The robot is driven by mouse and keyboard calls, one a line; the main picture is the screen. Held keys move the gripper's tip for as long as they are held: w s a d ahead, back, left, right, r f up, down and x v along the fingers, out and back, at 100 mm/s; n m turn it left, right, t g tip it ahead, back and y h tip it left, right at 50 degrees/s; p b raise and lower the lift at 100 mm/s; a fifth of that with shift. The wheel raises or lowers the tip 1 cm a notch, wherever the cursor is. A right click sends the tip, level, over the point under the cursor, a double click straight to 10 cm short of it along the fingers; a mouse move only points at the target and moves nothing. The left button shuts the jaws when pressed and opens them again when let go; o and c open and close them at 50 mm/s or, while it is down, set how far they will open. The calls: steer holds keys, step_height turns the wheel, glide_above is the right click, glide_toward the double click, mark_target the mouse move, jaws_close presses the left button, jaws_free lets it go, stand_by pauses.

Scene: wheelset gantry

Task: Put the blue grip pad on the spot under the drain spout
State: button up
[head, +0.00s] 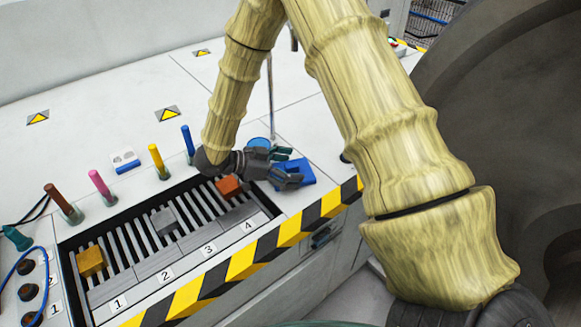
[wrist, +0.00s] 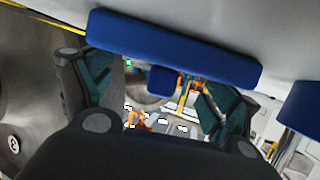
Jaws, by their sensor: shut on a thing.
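My gripper (head: 283,170) reaches down over the white bench top beside the slotted tray. It is shut on the blue grip pad (head: 297,170), which is at or just above the bench near the striped front edge; I cannot tell if it touches. In the wrist view the blue grip pad (wrist: 175,45) spans crosswise beyond the fingers, with a small blue part between the fingertips of my gripper (wrist: 160,88). A thin upright metal tube (head: 270,95), possibly the drain spout, stands behind the gripper. A round blue spot (head: 259,143) shows near its foot, partly hidden by my gripper.
The slotted tray (head: 165,275) with numbered places holds yellow, grey and orange blocks. Brown, pink, yellow and blue pegs (head: 187,141) stand behind it. My arm crosses the middle. A large dark wheel (head: 500,90) is at right. Another blue thing (wrist: 303,107) shows at the wrist view's right edge.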

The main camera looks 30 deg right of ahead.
steer(key=o, duration=1)
steer(key=shift+c, duration=0.2)
steer(key=v, duration=1.2)
steer(key=shift+b, duration=0.4)
steer(key=shift+r, duration=0.1)
